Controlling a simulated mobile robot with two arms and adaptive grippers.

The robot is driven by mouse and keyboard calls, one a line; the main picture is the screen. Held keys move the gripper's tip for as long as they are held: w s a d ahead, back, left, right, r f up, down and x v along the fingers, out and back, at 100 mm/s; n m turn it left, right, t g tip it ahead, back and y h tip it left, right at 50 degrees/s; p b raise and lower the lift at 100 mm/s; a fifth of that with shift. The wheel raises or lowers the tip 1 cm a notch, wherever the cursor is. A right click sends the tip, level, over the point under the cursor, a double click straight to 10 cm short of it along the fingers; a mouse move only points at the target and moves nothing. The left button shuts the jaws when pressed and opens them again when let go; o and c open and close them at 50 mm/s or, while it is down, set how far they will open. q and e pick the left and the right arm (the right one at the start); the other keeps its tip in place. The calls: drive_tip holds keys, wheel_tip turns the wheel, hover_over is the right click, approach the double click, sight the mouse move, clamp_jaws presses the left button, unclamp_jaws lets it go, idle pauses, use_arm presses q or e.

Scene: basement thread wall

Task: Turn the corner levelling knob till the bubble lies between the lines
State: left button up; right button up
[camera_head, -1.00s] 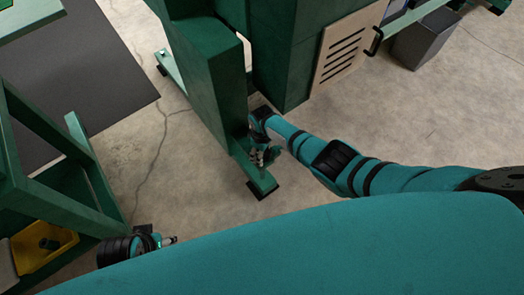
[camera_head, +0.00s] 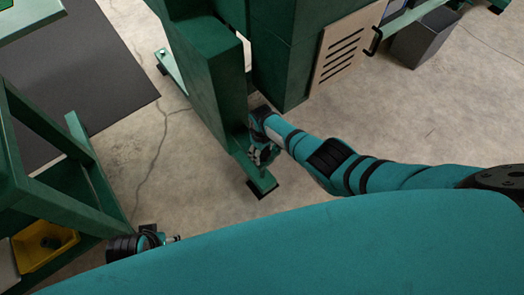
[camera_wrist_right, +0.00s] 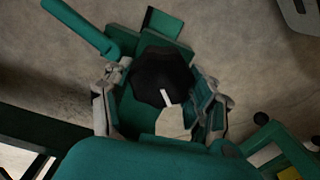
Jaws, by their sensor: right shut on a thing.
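The corner levelling knob (camera_wrist_right: 158,70) is black and faceted, with a short white mark, and it shows in the right wrist view. My right gripper (camera_wrist_right: 160,95) has its fingers on both sides of the knob and is shut on it. In the head view my right gripper (camera_head: 262,154) is low at the foot of the green machine frame (camera_head: 213,75), where it hides the knob. A pale flat piece (camera_wrist_right: 172,122) lies just below the knob in the wrist view. I cannot make out a bubble or its lines. My left gripper (camera_head: 173,239) is small at lower left, its fingers unclear.
A green bench (camera_head: 60,145) with a yellow bin (camera_head: 62,252) stands at the left. A dark mat (camera_head: 85,70) lies behind it. A grey bin (camera_head: 425,40) stands at the upper right, beside a slatted panel (camera_head: 345,50). The concrete floor between is clear.

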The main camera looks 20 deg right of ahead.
drive_tip(key=o, duration=1.2)
drive_tip(key=shift+c, duration=0.2)
drive_tip(key=shift+r, duration=0.15)
wheel_tip(320, 180, up, 12)
